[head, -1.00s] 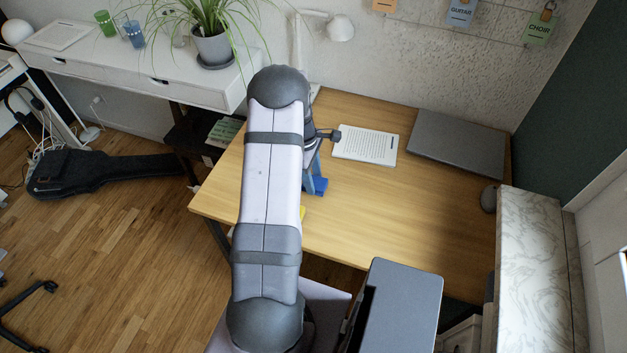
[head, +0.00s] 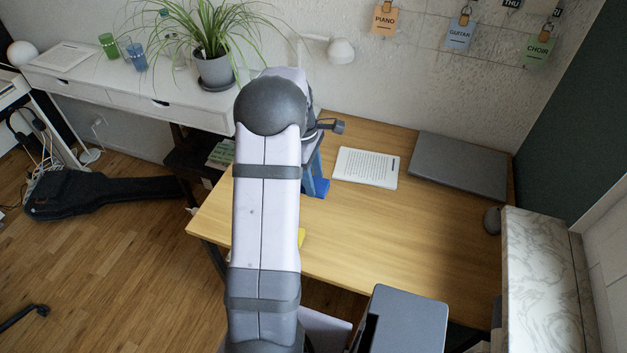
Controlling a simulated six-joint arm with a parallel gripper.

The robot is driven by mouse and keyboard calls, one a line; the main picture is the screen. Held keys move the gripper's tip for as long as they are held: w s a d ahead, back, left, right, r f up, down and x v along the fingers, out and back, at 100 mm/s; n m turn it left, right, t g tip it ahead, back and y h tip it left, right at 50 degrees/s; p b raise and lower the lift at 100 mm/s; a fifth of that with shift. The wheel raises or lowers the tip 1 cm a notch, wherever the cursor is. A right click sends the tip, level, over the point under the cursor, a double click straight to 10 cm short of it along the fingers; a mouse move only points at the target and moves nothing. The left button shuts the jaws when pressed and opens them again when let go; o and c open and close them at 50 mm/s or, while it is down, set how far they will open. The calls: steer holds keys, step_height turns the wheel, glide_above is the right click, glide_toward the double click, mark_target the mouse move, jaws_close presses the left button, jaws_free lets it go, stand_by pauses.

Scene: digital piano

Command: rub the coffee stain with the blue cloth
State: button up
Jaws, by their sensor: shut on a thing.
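The blue cloth (head: 321,188) shows as a small bright blue patch low over the left part of the wooden desk (head: 420,240). My gripper (head: 313,183) points down at it and is shut on it. The arm covers much of the gripper and the desk's left side. I cannot tell whether the cloth touches the desk top. No coffee stain shows; it may be hidden behind the arm or the cloth.
A tablet with text (head: 367,167) and a closed grey laptop (head: 459,165) lie right of the gripper. The desk's front right is clear.

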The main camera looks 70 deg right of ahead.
steer(key=shift+o, duration=1.1)
steer(key=shift+c, duration=0.7)
steer(key=shift+w+r, duration=0.1)
steer(key=shift+w, duration=0.1)
steer(key=w+a+f+n+p, duration=0.1)
steer(key=w+a+n+p, duration=0.15)
steer(key=w, duration=0.35)
steer(key=w+a+f+n+p, duration=0.1)
steer(key=w+a+p, duration=0.2)
steer(key=w+p, duration=0.15)
steer(key=w+d+n+h, duration=0.1)
steer(key=w+d+n, duration=0.4)
steer(key=w, duration=0.1)
steer(key=shift+f+t+b, duration=0.15)
steer(key=shift+t+b, duration=0.15)
steer(key=shift+b, duration=0.15)
steer(key=shift+n, duration=0.25)
